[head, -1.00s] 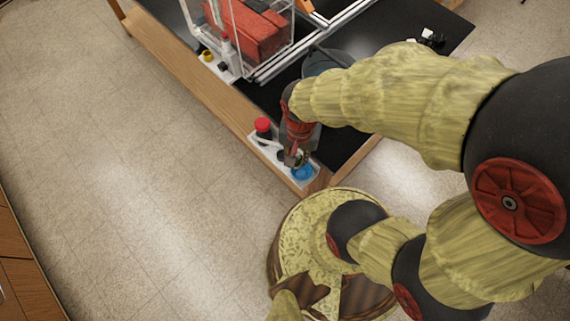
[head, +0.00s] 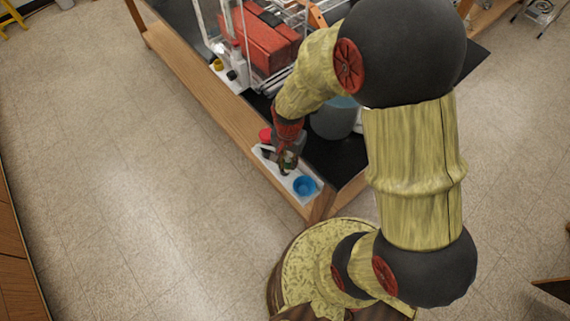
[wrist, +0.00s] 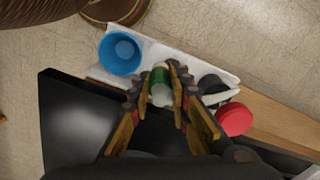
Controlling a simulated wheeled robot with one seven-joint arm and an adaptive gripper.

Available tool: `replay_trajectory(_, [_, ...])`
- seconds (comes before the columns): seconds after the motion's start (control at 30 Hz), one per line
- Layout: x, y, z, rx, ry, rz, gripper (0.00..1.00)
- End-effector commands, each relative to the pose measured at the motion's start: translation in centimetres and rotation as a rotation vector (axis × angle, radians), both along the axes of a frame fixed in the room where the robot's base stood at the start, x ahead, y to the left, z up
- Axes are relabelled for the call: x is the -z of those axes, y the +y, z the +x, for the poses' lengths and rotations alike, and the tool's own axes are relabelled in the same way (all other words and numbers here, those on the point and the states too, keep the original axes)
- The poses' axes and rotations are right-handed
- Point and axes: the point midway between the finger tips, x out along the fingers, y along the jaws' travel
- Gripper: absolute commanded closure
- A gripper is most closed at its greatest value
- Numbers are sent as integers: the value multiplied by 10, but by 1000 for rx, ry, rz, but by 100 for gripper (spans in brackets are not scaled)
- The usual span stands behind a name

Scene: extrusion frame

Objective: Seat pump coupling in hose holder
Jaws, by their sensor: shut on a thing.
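My gripper (wrist: 163,78) is shut on a small green and white piece (wrist: 161,90), which looks like the pump coupling. In the head view my gripper (head: 287,166) is over the white tray (head: 313,198) at the table corner, between a blue cup and a red-capped item. The held piece is mostly hidden there by the fingers. In the wrist view the piece sits between both fingertips above the tray; I cannot tell its height. I cannot make out the hose holder for certain in either view.
The open blue cup (head: 305,186) stands on the tray's near end. A red-capped dark item (head: 265,135) is at its other end. Farther back are a second tray with a yellow item (head: 217,64), the white extrusion frame (head: 229,45) and a red block (head: 262,50). A grey bucket (head: 334,120) stands beside my arm.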

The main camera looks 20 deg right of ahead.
Motion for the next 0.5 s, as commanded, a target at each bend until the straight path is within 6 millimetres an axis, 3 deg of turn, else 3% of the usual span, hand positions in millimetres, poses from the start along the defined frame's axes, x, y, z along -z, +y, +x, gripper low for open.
replay_trajectory(0.03, [11,-1,7,0,1,0,100])
replay_trajectory(0.2, [27,-2,23,0,-1,0,100])
replay_trajectory(0.37, [33,-2,28,0,-1,0,100])
replay_trajectory(0.5, [49,-2,31,0,1,0,100])
